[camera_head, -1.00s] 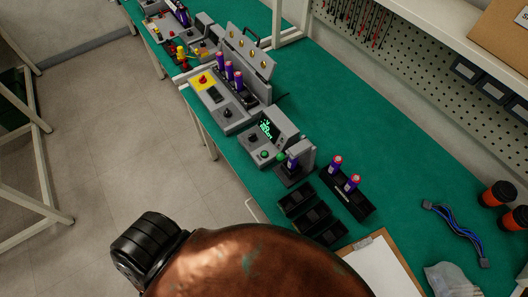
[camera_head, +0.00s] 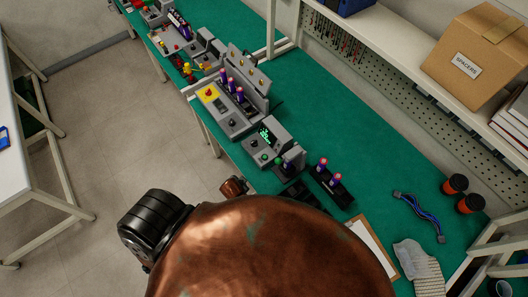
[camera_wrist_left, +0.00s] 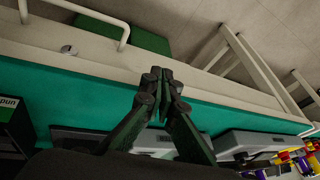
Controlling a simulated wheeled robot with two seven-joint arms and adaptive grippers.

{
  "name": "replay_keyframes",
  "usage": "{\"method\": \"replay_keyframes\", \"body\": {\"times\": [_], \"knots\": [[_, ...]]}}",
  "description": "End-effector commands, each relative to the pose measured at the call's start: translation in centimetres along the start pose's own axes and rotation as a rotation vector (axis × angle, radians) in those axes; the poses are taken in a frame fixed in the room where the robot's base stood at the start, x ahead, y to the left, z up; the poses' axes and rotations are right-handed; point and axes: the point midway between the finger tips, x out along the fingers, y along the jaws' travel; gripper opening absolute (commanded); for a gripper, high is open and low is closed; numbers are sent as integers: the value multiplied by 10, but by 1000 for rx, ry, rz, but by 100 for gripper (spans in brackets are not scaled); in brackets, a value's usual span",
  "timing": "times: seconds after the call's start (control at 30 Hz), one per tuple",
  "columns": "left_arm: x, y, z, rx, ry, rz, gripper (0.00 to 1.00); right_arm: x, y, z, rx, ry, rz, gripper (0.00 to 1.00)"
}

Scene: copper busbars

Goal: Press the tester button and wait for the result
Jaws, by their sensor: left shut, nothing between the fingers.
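The tester is a grey box (camera_head: 272,129) with a lit green display, a black knob and a small green button (camera_head: 265,157) on its sloped front. A dark cell holder (camera_head: 289,166) stands at its near right side, with a dark cell upright in it. My left gripper (camera_wrist_left: 160,74) is shut and empty in the left wrist view, over the bench's front edge, with grey device boxes (camera_wrist_left: 245,141) beyond it. The button cannot be made out in the wrist view.
A grey fixture (camera_head: 240,118) with purple cells and a red button on yellow stands behind the tester. A black tray (camera_head: 333,190) with two cells lies to its right. Blue cables (camera_head: 420,214), orange cups (camera_head: 454,184) and a clipboard (camera_head: 374,246) lie farther right.

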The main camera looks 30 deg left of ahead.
Motion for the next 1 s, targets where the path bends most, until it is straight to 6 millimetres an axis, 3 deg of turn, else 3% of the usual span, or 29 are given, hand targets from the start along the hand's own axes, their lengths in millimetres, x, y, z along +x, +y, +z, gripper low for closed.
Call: {"method": "replay_keyframes", "body": {"times": [0.03, 0.4, 0.5, 0.7, 1.0], "knots": [[-14, -6, -20, 19, 22, -14, 0, -14, -1, -2, 1, 1, -1, 46], [-70, -33, -162, 235, 239, -140, 0, -75, -3, -10, 3, 3, -5, 46], [-83, -36, -191, 284, 286, -163, 0, -87, -2, -11, 3, 4, -5, 46], [-93, -36, -215, 328, 331, -182, 0, -94, -1, -12, 2, 4, -4, 46], [-93, -36, -216, 329, 333, -183, 0, -93, 1, -11, 1, 4, -2, 46]]}}
